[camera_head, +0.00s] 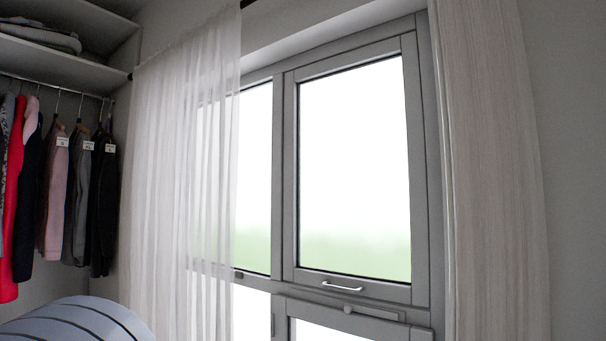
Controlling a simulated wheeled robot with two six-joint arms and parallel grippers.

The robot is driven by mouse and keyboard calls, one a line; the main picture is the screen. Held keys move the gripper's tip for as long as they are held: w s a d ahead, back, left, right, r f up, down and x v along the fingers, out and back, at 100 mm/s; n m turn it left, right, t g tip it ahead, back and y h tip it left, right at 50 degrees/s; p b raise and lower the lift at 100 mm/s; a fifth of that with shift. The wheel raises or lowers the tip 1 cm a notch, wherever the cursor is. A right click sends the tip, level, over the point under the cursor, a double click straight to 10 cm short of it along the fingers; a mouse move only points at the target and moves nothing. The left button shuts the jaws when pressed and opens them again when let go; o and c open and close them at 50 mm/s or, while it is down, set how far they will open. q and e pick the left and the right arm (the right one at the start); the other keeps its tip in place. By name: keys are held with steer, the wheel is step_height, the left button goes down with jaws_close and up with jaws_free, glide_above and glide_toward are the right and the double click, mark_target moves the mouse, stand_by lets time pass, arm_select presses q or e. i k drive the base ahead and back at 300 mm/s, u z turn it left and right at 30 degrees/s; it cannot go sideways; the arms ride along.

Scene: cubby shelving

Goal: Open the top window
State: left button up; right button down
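The top window (413,170) is a grey-framed pane at the upper right of the window unit. Its sash sits flush in the frame and looks shut. A small light handle (343,287) is on its bottom rail. A second upper pane (256,150) is to its left, partly behind the sheer curtain. A lower sash (360,326) below has its own small handle (349,309) on the top rail and is cut off by the picture's bottom edge. Neither of my grippers shows in this view.
A sheer white curtain (165,170) hangs at the left, and a thicker pale curtain (495,180) hangs at the right. An open wardrobe with hanging clothes (55,190) is at the far left. A rounded, striped grey-blue object (75,320) is at the bottom left.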

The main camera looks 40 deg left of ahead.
mark_target(417, 293)
steer(key=u, duration=2.3)
steer(key=i, duration=0.6)
steer(key=z, duration=2)
